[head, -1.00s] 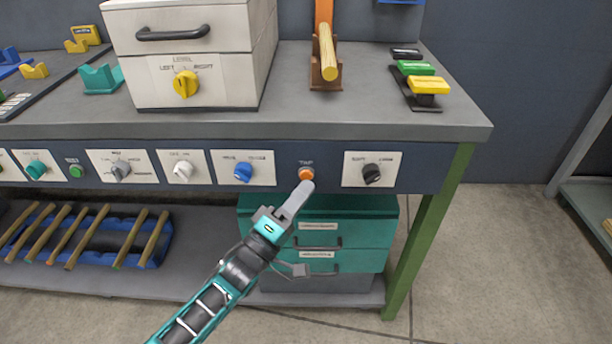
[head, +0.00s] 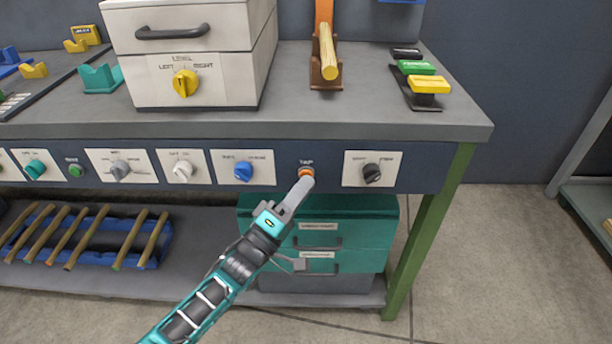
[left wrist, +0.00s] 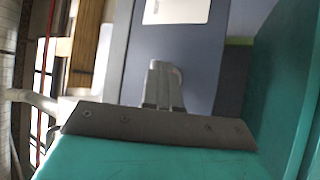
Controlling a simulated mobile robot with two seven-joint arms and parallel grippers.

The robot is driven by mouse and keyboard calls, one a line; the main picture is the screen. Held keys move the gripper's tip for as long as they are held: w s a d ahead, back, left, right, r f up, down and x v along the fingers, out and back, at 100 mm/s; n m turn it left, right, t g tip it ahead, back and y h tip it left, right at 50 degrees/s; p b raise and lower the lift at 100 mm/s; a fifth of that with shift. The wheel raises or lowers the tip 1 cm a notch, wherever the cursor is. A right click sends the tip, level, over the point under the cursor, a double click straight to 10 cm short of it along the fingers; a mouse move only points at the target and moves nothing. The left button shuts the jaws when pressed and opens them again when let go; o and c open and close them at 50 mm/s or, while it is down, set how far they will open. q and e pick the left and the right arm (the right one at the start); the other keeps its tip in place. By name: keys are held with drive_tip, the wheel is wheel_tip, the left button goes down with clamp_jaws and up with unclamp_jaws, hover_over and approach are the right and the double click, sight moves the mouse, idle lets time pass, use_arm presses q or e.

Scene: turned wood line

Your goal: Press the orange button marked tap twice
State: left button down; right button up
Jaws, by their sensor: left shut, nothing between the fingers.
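The orange button (head: 306,172) sits on the dark blue front panel of the bench, under the label TAP. My left gripper (head: 304,184) is shut and empty, its fingertips at the lower part of the button and covering some of it. I cannot tell whether the tips touch the button or how far it is pushed in. In the left wrist view the shut fingers (left wrist: 162,85) point at the dark panel, and the button is hidden there. My right gripper is not in view.
A black knob (head: 372,173) is right of the button and a blue knob (head: 243,171) left of it, each on a white plate. A teal drawer unit (head: 345,232) stands below the panel.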

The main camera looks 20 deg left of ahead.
use_arm(q)
drive_tip(key=shift+w, duration=0.15)
idle(0.4)
drive_tip(key=shift+s+d+p, duration=0.2)
drive_tip(key=shift+s+p, duration=0.25)
drive_tip(key=shift+s, duration=0.35)
drive_tip(key=shift+s+d+p, duration=0.2)
drive_tip(key=shift+s+p, duration=0.2)
drive_tip(key=shift+s, duration=0.4)
drive_tip(key=shift+s+d+p, duration=0.25)
drive_tip(key=shift+s+p, duration=0.2)
drive_tip(key=shift+s, duration=0.35)
drive_tip(key=shift+s+d+p, duration=0.2)
drive_tip(key=shift+s+p, duration=0.2)
drive_tip(key=shift+s, duration=0.4)
idle(0.7)
